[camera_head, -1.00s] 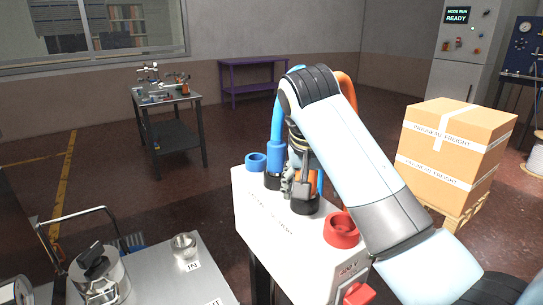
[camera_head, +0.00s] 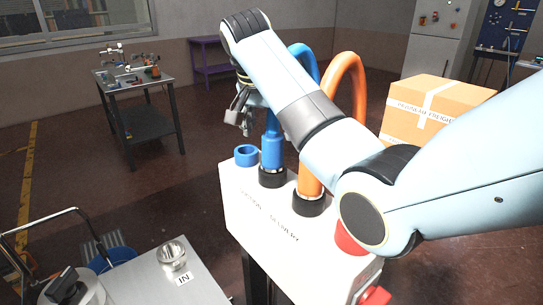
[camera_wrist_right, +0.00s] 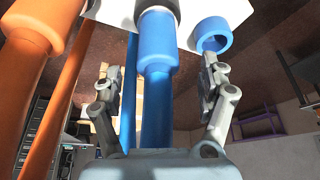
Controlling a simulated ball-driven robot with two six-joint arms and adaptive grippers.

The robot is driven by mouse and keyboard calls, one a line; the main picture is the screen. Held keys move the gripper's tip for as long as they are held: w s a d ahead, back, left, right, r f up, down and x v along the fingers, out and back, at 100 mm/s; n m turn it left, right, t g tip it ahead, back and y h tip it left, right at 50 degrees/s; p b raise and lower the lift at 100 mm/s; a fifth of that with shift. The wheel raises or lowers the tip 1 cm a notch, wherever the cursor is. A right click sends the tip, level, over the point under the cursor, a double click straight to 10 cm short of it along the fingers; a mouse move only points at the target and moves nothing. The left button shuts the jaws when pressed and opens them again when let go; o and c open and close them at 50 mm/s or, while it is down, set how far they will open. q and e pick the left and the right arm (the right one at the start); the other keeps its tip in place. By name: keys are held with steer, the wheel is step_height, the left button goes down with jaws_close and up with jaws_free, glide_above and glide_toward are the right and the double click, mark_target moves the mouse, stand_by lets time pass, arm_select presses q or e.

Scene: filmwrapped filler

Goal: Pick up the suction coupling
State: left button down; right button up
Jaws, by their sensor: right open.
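The suction coupling is taken as the blue coupling (camera_head: 271,151) on a blue hose. It stands upright in a dark socket on the white box (camera_head: 243,208), at the side lettered like "suction". In the right wrist view the blue coupling (camera_wrist_right: 157,42) lies ahead, between the spread fingers. My right gripper (camera_head: 242,116) is open and empty, just left of the coupling's upper part in the head view. The fingers (camera_wrist_right: 162,70) show no contact with it. My left gripper is not in view.
An orange coupling (camera_head: 309,190) and hose stand close to the right. A blue ring cap (camera_head: 246,155) and a red cap (camera_head: 348,240) sit on the box. A steel bench (camera_head: 188,285) stands front left, a small tool table (camera_head: 136,80) behind.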

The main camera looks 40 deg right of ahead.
mark_target(273, 156)
steer(key=x, duration=0.3)
steer(key=shift+d+f, duration=0.25)
steer(key=shift+f, duration=0.1)
steer(key=shift+w+d+f, duration=0.15)
steer(key=shift+f, duration=0.3)
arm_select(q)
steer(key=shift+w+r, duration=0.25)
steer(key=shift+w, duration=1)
arm_select(e)
steer(key=c, duration=0.7)
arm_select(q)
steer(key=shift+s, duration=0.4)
arm_select(e)
steer(key=shift+r, duration=0.1)
jaws_close()
